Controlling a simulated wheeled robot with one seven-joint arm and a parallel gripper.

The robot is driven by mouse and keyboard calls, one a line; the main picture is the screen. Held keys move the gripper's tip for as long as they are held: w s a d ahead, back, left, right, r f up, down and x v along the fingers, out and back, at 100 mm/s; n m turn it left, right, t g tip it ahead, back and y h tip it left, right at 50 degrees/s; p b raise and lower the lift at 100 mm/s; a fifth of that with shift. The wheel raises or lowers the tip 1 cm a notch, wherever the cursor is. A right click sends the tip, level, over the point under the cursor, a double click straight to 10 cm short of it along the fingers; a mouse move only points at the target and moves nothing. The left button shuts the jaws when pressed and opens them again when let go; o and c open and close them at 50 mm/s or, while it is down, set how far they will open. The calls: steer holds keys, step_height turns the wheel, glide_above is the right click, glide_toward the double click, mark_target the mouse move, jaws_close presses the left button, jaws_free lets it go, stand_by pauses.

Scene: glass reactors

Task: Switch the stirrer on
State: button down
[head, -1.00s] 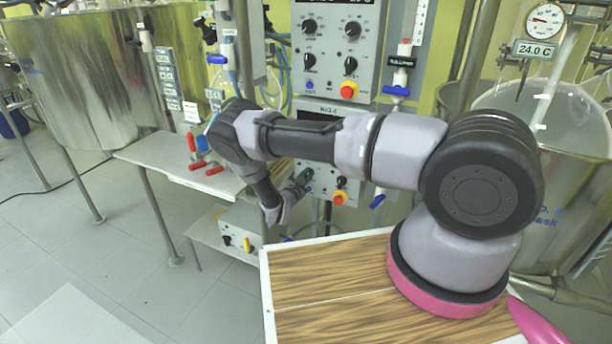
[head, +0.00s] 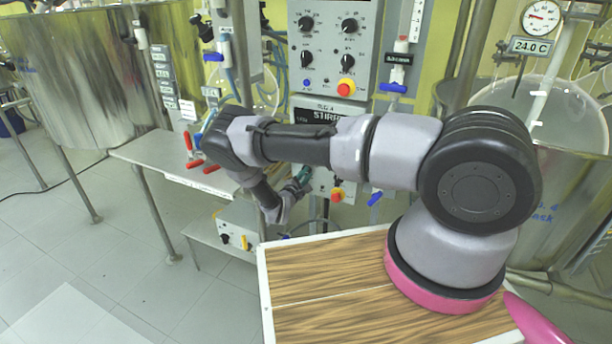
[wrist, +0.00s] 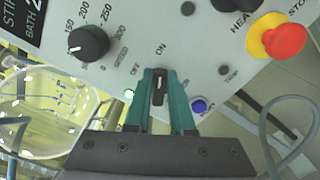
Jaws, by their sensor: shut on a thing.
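The stirrer panel (wrist: 215,50) fills the top of the wrist view, marked "STIR" and "BATH". It also shows in the head view (head: 320,117), partly behind my arm. A black switch knob (wrist: 158,87) sits on it below the OFF and ON labels; its upper end points about at ON. My gripper (wrist: 160,85) has its teal fingers shut on the knob, one on each side. In the head view my gripper (head: 303,179) is at the panel's lower part, and the knob is hidden. A green lamp (wrist: 129,93) left of the knob looks lit.
A blue button (wrist: 198,105) is close right of the fingers. A red stop button (wrist: 288,40) on a yellow base and a dial (wrist: 88,43) are on the same panel. A metal shelf (head: 160,155) with red-handled valves stands left of my arm. A glass vessel (wrist: 40,110) is at left.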

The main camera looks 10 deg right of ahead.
steer(key=c, duration=0.8)
jaws_free()
steer(key=shift+s, duration=0.1)
steer(key=v, duration=1)
steer(key=shift+s+a, duration=0.2)
steer(key=shift+s, duration=0.05)
